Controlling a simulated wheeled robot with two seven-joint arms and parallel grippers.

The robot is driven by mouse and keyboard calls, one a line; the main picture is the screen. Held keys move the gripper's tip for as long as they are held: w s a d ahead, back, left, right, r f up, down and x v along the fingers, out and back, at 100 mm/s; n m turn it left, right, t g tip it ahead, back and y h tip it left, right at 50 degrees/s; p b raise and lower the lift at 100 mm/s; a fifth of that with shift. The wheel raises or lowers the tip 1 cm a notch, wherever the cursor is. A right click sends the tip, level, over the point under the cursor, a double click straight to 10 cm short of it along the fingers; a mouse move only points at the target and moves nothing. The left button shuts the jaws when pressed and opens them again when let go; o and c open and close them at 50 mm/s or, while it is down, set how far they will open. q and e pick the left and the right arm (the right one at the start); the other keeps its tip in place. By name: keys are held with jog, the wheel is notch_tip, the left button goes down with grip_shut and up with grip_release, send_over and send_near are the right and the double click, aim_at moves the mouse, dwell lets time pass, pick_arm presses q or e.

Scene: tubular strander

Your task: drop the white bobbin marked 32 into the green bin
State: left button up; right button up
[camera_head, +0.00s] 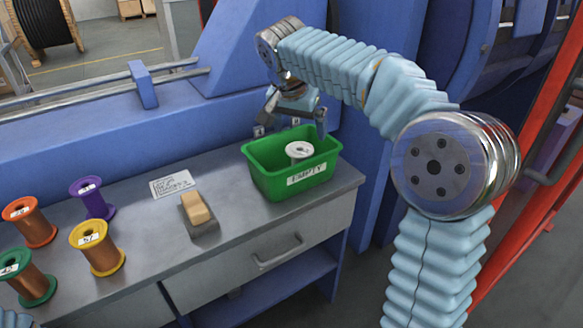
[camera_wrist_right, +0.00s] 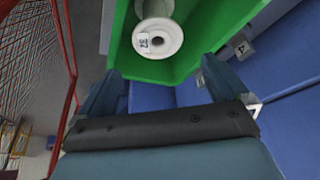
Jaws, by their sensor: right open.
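The white bobbin (camera_head: 299,150) is inside the green bin (camera_head: 262,180), whose front label reads EMPTY. In the right wrist view the bobbin (camera_wrist_right: 170,38) shows its end with a label marked 32, against the green wall of the bin (camera_wrist_right: 205,55). My right gripper (camera_head: 292,124) is above the back edge of the bin. Its two fingers (camera_wrist_right: 160,88) are apart, with nothing between them, and the bobbin is clear of them. My left gripper is not in view.
Orange (camera_head: 30,222), purple (camera_head: 91,198), yellow (camera_head: 97,248) and green (camera_head: 28,278) copper bobbins stand on the left of the grey bench (camera_head: 150,245). A note card (camera_head: 172,184) and a tan block on a grey base (camera_head: 197,212) lie mid-bench. The blue machine rises behind.

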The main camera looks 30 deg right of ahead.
jog(key=v, duration=1.3)
jog(key=shift+s+r, duration=0.15)
jog(key=shift+r, duration=0.2)
